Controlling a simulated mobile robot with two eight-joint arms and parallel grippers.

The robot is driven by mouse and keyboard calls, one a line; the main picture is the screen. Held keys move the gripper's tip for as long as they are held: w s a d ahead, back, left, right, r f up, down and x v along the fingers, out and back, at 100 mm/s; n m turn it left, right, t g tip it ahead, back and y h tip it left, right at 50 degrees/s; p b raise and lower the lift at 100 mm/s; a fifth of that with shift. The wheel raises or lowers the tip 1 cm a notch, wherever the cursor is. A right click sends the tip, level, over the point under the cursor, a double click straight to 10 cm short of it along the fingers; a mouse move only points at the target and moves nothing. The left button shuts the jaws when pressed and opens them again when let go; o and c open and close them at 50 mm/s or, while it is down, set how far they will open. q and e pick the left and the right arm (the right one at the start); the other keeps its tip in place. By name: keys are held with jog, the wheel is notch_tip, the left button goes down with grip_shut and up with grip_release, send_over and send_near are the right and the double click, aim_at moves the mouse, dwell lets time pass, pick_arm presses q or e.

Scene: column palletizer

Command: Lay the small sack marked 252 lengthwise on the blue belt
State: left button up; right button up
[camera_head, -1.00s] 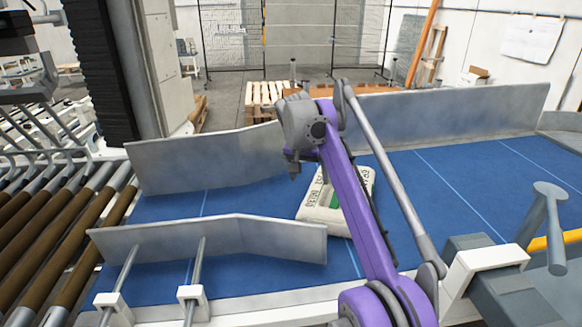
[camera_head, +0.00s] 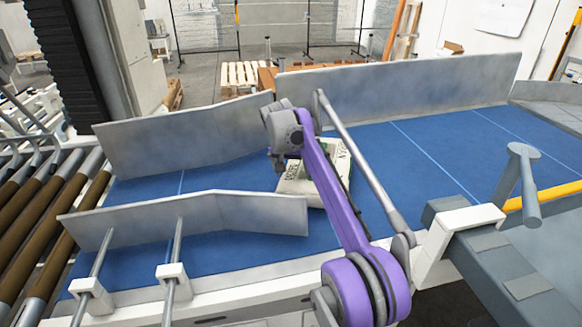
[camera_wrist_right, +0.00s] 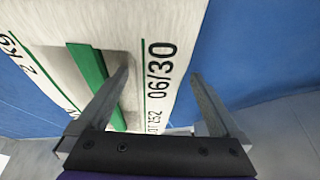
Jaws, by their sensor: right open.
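The small sack (camera_head: 297,187) is white with a green band and dark print. It lies flat on the blue belt (camera_head: 400,195), just behind the right end of the front metal guide; my right arm hides part of it. In the right wrist view the sack (camera_wrist_right: 185,20) shows the prints 06/30 and 252. My left gripper is not in view.
A front metal guide (camera_head: 190,225) and a rear metal guide (camera_head: 170,138) form a channel on the belt's left part. A long rear wall (camera_head: 400,88) borders the belt. Brown rollers (camera_head: 45,225) lie at the left. The belt to the right of the sack is clear.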

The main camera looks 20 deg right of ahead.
grip_shut()
jog(key=c, duration=0.5)
grip_release()
grip_shut()
jog(key=shift+s+d+r, duration=0.1)
jog(key=shift+d, duration=0.3)
jog(key=shift+s+d+r+p, duration=0.1)
jog(key=shift+s+d+p, duration=0.2)
jog(key=shift+d, duration=1.25)
jog(key=shift+s+d+r+p, duration=0.15)
jog(key=shift+s+d, duration=0.3)
jog(key=shift+d, duration=1.1)
jog(key=shift+s+d+r+p, duration=0.1)
jog(key=shift+s+d+p, duration=0.2)
jog(key=shift+d, duration=1.25)
jog(key=shift+f, duration=0.1)
